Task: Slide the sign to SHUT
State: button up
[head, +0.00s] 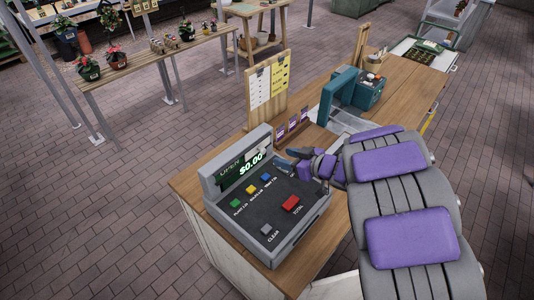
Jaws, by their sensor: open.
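The sign (231,166) is a dark strip along the top of the grey cash register (268,197), reading OPEN at its left end. A small pale piece (263,150) sits near its right end; I cannot tell its details. The word SHUT is not visible. Below the sign, the green display reads $0.00. My gripper (283,160) is at the right side of the register, close to the right end of the sign and display. It is open and appears to hold nothing. I cannot tell whether it touches the register.
The register's sloped face has green, yellow, blue, red and grey buttons. Behind it on the wooden counter (406,92) are a clipboard stand (268,88) and a teal machine (341,92). A plant bench (150,52) stands at the far left, with open brick floor before it.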

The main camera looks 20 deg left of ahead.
aim_at(264, 152)
jog(key=b+x, duration=0.1)
jog(key=x, duration=0.8)
jog(key=shift+w, duration=0.1)
grip_shut()
dwell(0.4)
